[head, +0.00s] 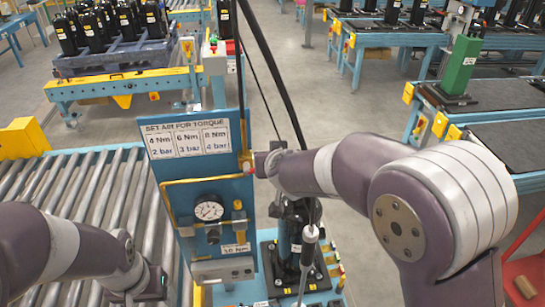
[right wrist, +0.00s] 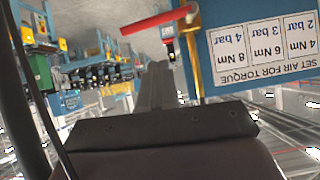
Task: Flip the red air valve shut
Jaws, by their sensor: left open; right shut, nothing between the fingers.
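The red air valve (head: 246,167) is at the right edge of the blue panel (head: 160,170), partly hidden behind my right gripper in the head view. In the right wrist view its red handle (right wrist: 155,20) shows at the top, lying crosswise to the yellow pipe (right wrist: 193,60). My right gripper (head: 262,163) is shut and empty, close beside the valve; its fingers (right wrist: 156,85) point toward the handle in the wrist view. I cannot tell whether they touch. My left gripper (head: 152,288) is open, low at the left over the rollers, away from the valve.
A pressure gauge (head: 208,208) and a torque sign (head: 188,140) are on the panel. A roller conveyor (head: 100,185) fills the left.

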